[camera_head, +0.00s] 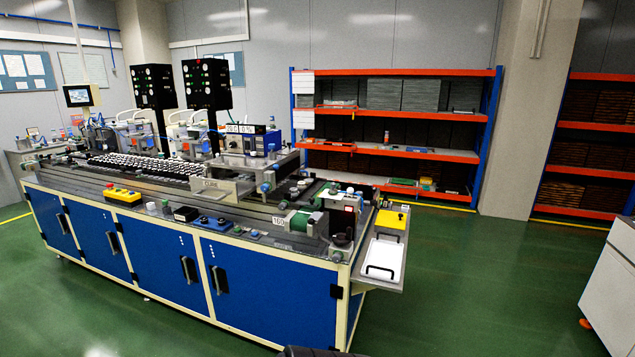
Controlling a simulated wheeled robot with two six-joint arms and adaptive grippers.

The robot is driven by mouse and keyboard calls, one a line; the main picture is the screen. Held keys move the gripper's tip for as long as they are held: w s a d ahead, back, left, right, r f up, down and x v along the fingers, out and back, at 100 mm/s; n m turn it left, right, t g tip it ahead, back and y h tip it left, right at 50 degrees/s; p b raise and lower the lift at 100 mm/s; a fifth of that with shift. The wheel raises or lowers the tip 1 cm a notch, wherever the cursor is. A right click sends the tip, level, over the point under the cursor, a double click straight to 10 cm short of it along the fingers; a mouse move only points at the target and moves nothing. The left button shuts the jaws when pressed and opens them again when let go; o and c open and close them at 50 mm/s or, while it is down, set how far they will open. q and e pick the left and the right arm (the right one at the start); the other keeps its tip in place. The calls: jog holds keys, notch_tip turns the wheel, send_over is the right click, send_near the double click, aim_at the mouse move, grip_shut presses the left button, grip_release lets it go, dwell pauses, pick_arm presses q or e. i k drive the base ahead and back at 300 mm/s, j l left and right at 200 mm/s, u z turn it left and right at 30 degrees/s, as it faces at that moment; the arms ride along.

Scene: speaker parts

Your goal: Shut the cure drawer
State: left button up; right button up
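The cure drawer (222,188) is a grey metal front with dark lettering that seems to read "CURE". It stands on the top of the long workbench, near its front edge. It appears to stick out toward the front from below a grey metal housing (262,160); how far it is out is hard to tell at this size. Neither of my grippers is in view. A dark shape at the bottom edge of the picture is too cut off to identify.
The long workbench (262,293) has blue doors. A yellow control box (122,195), a green motor-like unit (303,220) and a side shelf with a white tray (384,258) are on it. Orange shelving (395,73) stands behind. A white cabinet (612,285) is at right. Green floor between is clear.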

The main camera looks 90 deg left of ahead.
aim_at(224, 189)
jog(key=u, duration=3.55)
